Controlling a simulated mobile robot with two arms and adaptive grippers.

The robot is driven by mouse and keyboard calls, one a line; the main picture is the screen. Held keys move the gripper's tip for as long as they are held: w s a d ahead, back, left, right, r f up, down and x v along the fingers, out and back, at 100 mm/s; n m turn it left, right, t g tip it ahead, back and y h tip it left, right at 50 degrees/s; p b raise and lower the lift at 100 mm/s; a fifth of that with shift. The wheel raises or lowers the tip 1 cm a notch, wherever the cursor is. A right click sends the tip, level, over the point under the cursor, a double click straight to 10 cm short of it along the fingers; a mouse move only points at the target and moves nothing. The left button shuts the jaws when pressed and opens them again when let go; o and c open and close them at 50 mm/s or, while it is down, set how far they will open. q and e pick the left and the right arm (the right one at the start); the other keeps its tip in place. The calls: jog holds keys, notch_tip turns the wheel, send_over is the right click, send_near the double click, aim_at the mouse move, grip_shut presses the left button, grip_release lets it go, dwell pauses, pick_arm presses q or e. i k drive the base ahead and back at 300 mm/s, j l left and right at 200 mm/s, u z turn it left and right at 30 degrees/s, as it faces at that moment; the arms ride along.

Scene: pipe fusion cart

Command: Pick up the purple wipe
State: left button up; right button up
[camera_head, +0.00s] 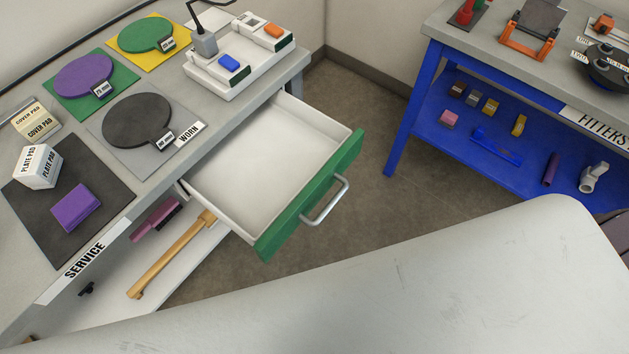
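A purple block that looks like the wipe (76,207) lies on a dark grey mat (108,188) on the left bench, near the SERVICE label. It lies in front of the white PLATE PAD box and apart from it. Nothing covers it. Neither of my grippers shows in this view.
An empty drawer (262,160) with a green front stands open from the bench. A PLATE PAD box (38,167), a COVER PAD box (36,121) and several coloured discs on mats share the bench top. A blue fitters table (415,118) stands at the right.

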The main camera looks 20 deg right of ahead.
aim_at(77, 206)
jog(key=u, duration=0.4)
jog(key=k+u, duration=0.15)
jog(key=u, duration=0.65)
jog(key=j+z, duration=0.1)
jog(key=j, duration=0.45)
